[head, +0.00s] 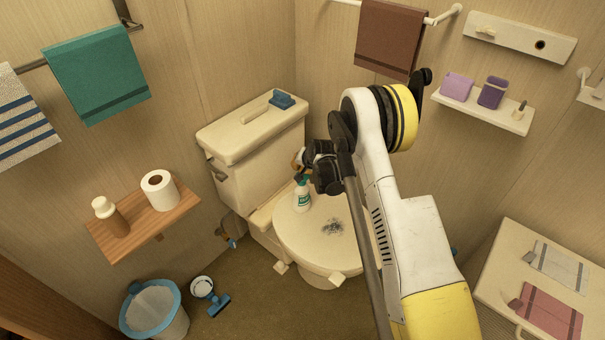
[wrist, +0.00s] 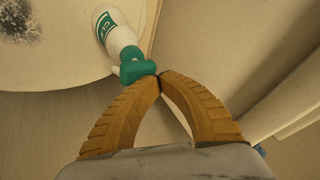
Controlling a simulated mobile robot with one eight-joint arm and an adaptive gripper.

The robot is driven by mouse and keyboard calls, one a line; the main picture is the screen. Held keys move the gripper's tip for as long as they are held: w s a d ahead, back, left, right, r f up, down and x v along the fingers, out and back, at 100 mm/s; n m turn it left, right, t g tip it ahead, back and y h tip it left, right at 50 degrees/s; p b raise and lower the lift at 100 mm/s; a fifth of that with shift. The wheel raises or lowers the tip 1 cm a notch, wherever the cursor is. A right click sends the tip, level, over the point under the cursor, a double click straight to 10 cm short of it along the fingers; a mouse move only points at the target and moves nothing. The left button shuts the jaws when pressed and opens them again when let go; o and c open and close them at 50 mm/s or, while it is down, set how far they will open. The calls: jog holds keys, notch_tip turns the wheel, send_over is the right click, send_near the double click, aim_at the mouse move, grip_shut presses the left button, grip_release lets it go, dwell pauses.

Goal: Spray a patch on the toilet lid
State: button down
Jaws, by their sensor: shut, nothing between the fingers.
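The toilet lid (head: 290,232) is closed, round and cream. A dark speckled patch (head: 332,226) lies on it; part of it shows at the top left of the wrist view (wrist: 18,20). A white spray bottle with a green label and green head (head: 303,196) stands on the lid near the tank; in the wrist view, the bottle (wrist: 122,42) is just beyond my fingertips. My gripper (head: 298,160) is above the bottle by the tank. Its orange fingers meet at the tips (wrist: 160,77), close to the green head, with nothing between them. Whether they touch the head I cannot tell.
The toilet tank (head: 245,150) stands behind the lid with a blue brush-like item (head: 283,100) on top. A wooden shelf (head: 130,232) with a paper roll and bottle is at left. A blue-rimmed bin (head: 155,312) and a blue-and-white tool (head: 210,296) are on the floor.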

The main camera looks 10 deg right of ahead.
jog(key=shift+r+p, duration=1.5)
jog(key=shift+r, duration=1.55)
